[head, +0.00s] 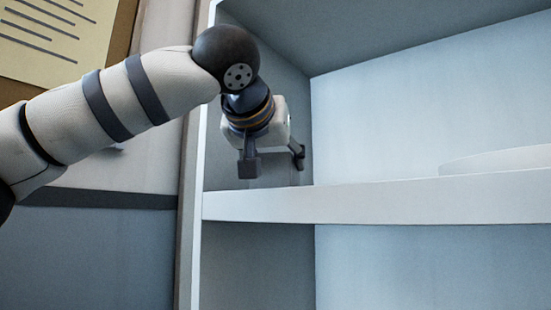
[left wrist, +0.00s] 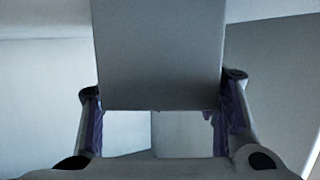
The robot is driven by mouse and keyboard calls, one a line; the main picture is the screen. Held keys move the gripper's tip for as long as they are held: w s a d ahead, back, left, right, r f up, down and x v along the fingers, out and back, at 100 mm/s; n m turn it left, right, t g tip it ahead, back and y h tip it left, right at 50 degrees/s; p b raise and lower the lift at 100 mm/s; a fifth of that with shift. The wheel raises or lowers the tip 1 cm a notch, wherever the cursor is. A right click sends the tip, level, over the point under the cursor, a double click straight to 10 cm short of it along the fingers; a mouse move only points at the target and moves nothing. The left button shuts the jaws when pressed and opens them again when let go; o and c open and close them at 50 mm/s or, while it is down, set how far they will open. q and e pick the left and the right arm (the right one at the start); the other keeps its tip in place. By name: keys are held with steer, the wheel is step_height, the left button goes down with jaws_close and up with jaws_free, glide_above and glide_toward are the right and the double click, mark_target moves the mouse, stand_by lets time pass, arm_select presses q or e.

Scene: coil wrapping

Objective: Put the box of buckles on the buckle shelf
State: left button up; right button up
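My left gripper (head: 274,163) is inside the upper compartment of the shelf unit, near its left side wall, with its fingers just above and behind the front edge of the shelf board (head: 390,202). In the left wrist view, a plain grey box (left wrist: 160,55) fills the space between the fingertips of my left gripper (left wrist: 162,108). The purple finger pads lie along both its sides, with no clear gap. In the head view the box does not stand out from the dark wall behind it. Any buckles are hidden. My right gripper is out of view.
A low white rounded object (head: 500,160) lies on the same board at the right. The middle of the board looks clear. The upright left panel (head: 192,160) of the unit is close beside my left arm. A paper notice (head: 55,40) hangs at the upper left.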

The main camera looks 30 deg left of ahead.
arm_select(q)
steer(key=o, duration=0.3)
steer(key=shift+o, duration=0.2)
steer(key=v, duration=1.2)
